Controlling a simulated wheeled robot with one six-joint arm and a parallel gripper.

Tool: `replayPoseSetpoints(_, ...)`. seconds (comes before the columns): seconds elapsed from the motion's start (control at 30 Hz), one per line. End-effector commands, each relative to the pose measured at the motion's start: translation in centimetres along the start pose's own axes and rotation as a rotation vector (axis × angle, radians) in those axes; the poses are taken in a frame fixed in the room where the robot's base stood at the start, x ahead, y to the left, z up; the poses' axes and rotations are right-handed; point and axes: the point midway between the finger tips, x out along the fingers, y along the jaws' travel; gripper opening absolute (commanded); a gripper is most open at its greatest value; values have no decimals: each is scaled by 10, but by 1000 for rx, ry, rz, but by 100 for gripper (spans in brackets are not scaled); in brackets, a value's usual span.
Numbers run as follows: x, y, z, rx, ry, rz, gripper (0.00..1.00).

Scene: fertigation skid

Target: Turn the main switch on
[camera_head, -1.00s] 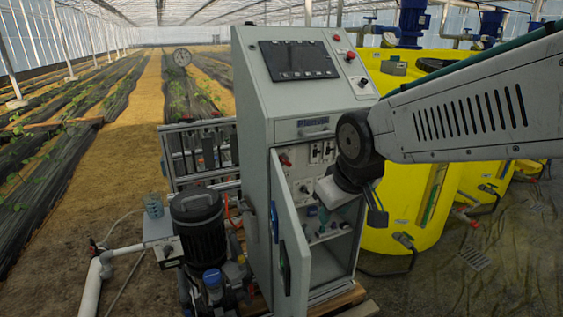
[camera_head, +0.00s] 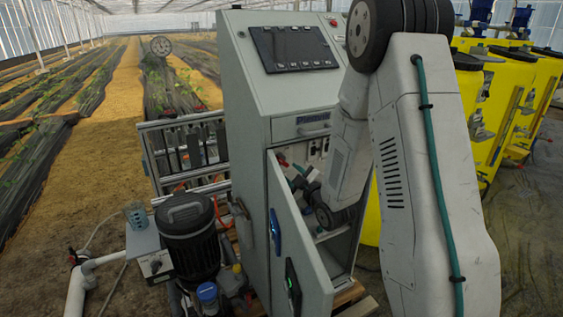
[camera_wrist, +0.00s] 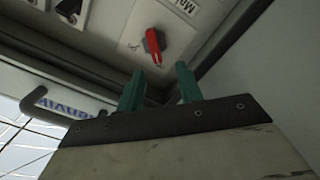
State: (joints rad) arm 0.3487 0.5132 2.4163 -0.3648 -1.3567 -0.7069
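The main switch (camera_wrist: 153,46) is a red handle on a dark base, mounted on a light panel inside the cabinet. Part of a label reading "Mai" shows beside it in the wrist view. My gripper (camera_wrist: 159,72) has two teal fingers standing apart with nothing between them. Its fingertips are a little short of the switch, and the handle lies ahead of the gap between them. In the head view the switch is a small reddish spot (camera_head: 283,161) at the upper left of the cabinet opening. My arm hides much of the opening.
The grey cabinet (camera_head: 250,110) has its door (camera_head: 298,250) swung open towards me, beside my wrist. A screen (camera_head: 293,47) is on its sloped top. A pump motor (camera_head: 187,240) stands at the left, and yellow tanks (camera_head: 505,100) stand behind at the right.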

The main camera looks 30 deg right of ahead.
Motion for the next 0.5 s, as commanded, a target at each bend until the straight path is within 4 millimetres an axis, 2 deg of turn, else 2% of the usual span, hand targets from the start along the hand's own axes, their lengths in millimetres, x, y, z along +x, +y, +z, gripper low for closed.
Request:
replayPoseSetpoints(0.17,14,7,7,-5,7,19,36)
replayPoseSetpoints(0.5,64,11,10,-3,1,22,36)
